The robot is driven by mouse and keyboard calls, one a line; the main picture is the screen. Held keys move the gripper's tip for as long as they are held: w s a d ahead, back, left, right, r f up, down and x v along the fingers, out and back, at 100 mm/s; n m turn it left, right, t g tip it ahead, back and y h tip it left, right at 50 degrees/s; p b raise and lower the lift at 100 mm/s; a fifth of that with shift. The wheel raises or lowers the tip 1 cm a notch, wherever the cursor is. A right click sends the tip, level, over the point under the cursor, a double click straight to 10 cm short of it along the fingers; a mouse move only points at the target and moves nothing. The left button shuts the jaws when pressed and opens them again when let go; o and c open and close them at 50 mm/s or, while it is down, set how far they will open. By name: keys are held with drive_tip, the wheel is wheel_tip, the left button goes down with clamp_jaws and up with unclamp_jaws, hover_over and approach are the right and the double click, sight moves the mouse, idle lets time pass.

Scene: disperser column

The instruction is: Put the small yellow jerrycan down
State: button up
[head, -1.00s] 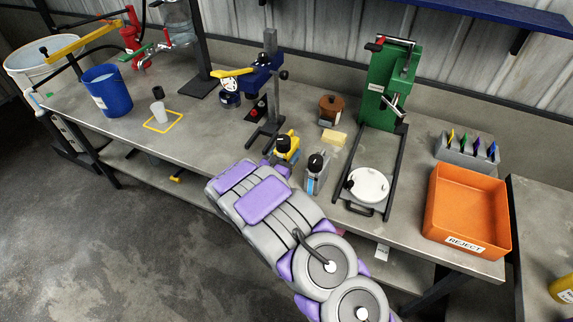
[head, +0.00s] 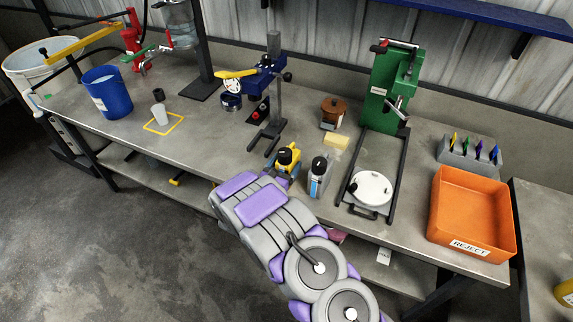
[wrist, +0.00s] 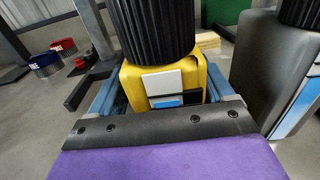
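The small yellow jerrycan (head: 287,162) with a black cap stands upright at the front part of the bench (head: 225,140). In the wrist view the jerrycan (wrist: 162,82) fills the middle, its ribbed black cap at the top and a white and blue label facing me. My gripper (wrist: 162,100) has a blue finger against each side of it and appears shut on it. My arm hides most of the gripper in the head view. The jerrycan's base is hidden, so I cannot tell whether it touches the bench.
A grey jerrycan (head: 318,180) stands close on the right. A blue-grey stand (head: 269,110) is behind. A yellow block (head: 336,142), a brown pot (head: 334,110), a green press (head: 390,85) and an orange reject tray (head: 470,245) lie farther right.

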drive_tip(key=shift+o, duration=0.6)
drive_tip(key=shift+a, duration=0.1)
drive_tip(key=shift+d+r, duration=0.15)
drive_tip(key=shift+d, duration=0.3)
drive_tip(key=p+v, duration=0.2)
drive_tip(key=v, duration=1)
